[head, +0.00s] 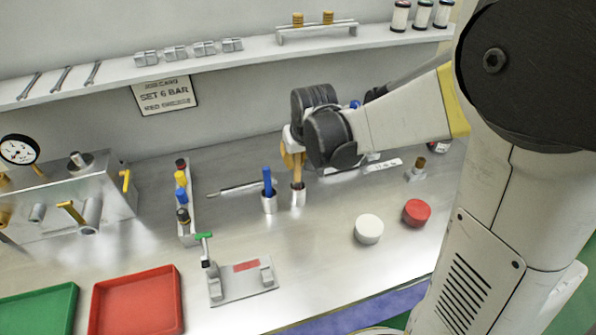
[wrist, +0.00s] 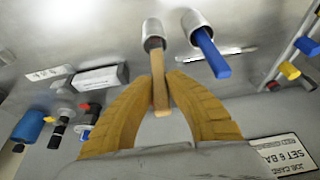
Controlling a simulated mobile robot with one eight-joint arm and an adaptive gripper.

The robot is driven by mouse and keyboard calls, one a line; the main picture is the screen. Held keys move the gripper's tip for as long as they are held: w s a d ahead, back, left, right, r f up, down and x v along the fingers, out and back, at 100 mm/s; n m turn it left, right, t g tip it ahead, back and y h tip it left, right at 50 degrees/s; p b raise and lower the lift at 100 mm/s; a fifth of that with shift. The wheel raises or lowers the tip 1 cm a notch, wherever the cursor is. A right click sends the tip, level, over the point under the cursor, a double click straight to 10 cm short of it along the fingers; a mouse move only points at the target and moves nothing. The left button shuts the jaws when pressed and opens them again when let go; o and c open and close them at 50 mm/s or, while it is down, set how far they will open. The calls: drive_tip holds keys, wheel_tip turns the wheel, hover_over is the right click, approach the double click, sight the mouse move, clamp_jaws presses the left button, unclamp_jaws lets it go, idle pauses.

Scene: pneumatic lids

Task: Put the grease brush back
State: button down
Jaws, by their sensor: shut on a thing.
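The grease brush shows as a tan wooden handle (head: 298,171), which also shows in the wrist view (wrist: 160,97). Its lower end is inside a small metal cup (head: 298,198), also seen in the wrist view (wrist: 153,32), so its bristles are hidden. The handle looks roughly upright. My gripper (head: 294,160) is above the cup, with its yellow fingers (wrist: 163,80) shut on the handle. A second metal cup (head: 269,205) stands just left, holding a blue-handled tool (head: 267,180).
A white round lid (head: 369,229) and a red one (head: 416,212) lie at right on the bench. A small fixture plate (head: 243,282) is in front, with a red tray (head: 138,302) and a green tray (head: 40,311) at left. A rack of coloured parts (head: 183,203) stands left of the cups.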

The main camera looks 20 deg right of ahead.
sight(298, 169)
wheel_tip(298, 169, down, 4)
drive_tip(key=shift+r+b, duration=0.1)
drive_tip(key=shift+b, duration=0.45)
drive_tip(key=shift+d, duration=0.1)
drive_tip(key=c, duration=1.8)
unclamp_jaws()
drive_tip(key=o, duration=0.3)
